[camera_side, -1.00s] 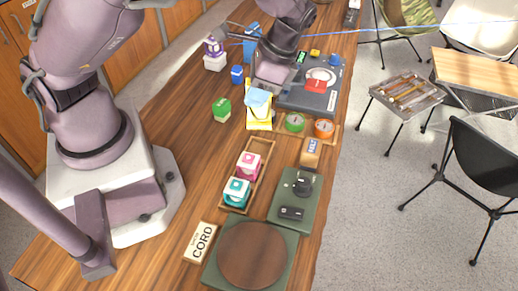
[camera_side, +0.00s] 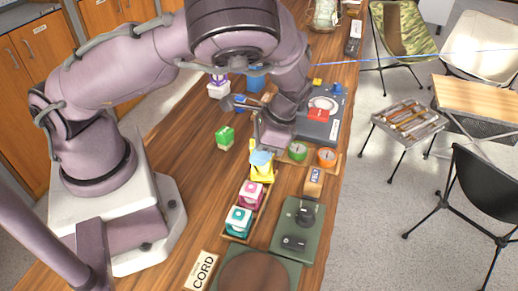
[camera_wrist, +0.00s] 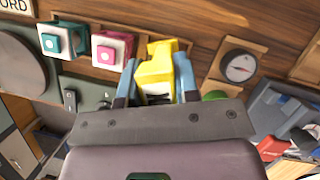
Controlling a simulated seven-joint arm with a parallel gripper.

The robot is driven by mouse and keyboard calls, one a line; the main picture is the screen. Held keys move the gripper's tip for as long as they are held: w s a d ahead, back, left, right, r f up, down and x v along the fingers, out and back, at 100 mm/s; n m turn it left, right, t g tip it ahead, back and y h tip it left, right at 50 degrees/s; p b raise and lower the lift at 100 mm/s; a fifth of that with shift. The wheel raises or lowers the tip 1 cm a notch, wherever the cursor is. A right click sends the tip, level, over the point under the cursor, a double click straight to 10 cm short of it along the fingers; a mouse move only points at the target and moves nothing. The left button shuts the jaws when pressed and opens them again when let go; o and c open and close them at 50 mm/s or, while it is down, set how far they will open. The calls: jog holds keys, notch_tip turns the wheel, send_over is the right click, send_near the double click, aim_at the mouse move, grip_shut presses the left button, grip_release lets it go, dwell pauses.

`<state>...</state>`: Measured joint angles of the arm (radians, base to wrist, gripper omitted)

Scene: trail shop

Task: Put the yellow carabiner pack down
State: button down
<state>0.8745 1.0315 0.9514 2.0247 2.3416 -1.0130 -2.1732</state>
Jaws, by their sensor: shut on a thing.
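My gripper (camera_side: 262,156) is shut on the yellow carabiner pack (camera_side: 256,174), with its blue fingers on either side of the pack. The pack is at the far end of a narrow wooden tray (camera_side: 262,205), which holds a pink pack (camera_side: 250,192) and a teal pack (camera_side: 238,219). In the wrist view, the yellow pack (camera_wrist: 155,68) sits between the fingers, in line with the pink pack (camera_wrist: 110,48) and the teal pack (camera_wrist: 58,40). I cannot tell whether its underside touches the tray.
A green box (camera_side: 225,138) is to the left. Bare wood lies left of the tray.

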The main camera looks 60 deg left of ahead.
jog(key=c, duration=0.8)
grip_release()
jog(key=shift+c, duration=0.2)
